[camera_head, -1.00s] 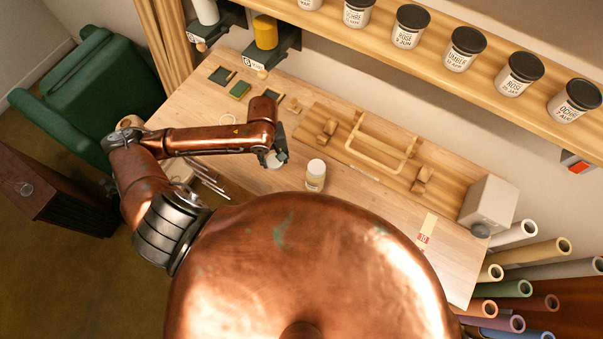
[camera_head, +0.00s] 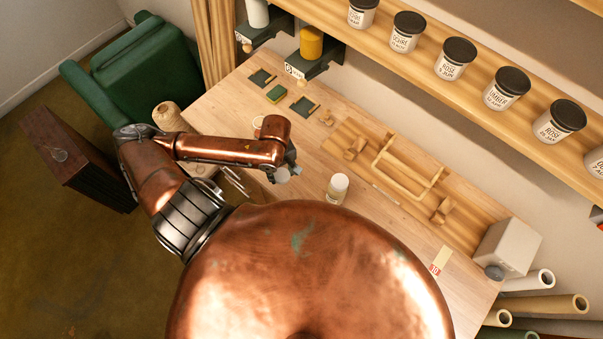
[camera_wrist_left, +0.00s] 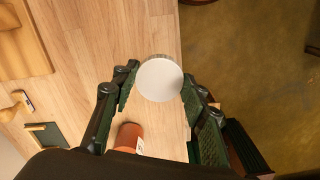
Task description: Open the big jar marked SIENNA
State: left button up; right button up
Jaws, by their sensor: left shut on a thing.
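My left gripper (camera_head: 288,172) is over the front part of the bench. In the left wrist view its fingers (camera_wrist_left: 158,88) are closed on the sides of a white round lid (camera_wrist_left: 160,80) with a ribbed edge. Whether a jar is under the lid is hidden. An orange-red jar (camera_wrist_left: 128,137) with a pale label shows behind the lid, partly covered by the gripper. A white-lidded cream jar (camera_head: 338,188) stands to the right. I cannot read SIENNA on any label. My right gripper is not in view.
The wooden rack (camera_head: 385,175) with a bar lies along the back of the bench. Green swatches (camera_head: 277,93) are at the back left. A grey box (camera_head: 508,247) stands at the right end. Black-lidded jars (camera_head: 455,58) line the shelf above. The bench's front edge is close.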

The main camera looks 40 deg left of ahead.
pick_arm(q)
jog(key=w+f, duration=0.2)
jog(key=w, duration=0.1)
jog(key=w+f, duration=0.5)
jog(key=shift+w+d, duration=0.3)
jog(key=shift+d, duration=0.1)
jog(key=f, duration=0.2)
jog(key=f+p, duration=0.1)
jog(key=shift+w+f, duration=0.25)
jog(key=shift+f, duration=0.1)
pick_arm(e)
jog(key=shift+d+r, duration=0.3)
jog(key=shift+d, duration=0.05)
pick_arm(q)
jog(key=shift+f, duration=0.15)
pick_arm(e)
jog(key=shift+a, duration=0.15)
pick_arm(q)
jog(key=o, duration=1.3)
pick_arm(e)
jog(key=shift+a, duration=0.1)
pick_arm(q)
notch_tip(320, 180, up, 12)
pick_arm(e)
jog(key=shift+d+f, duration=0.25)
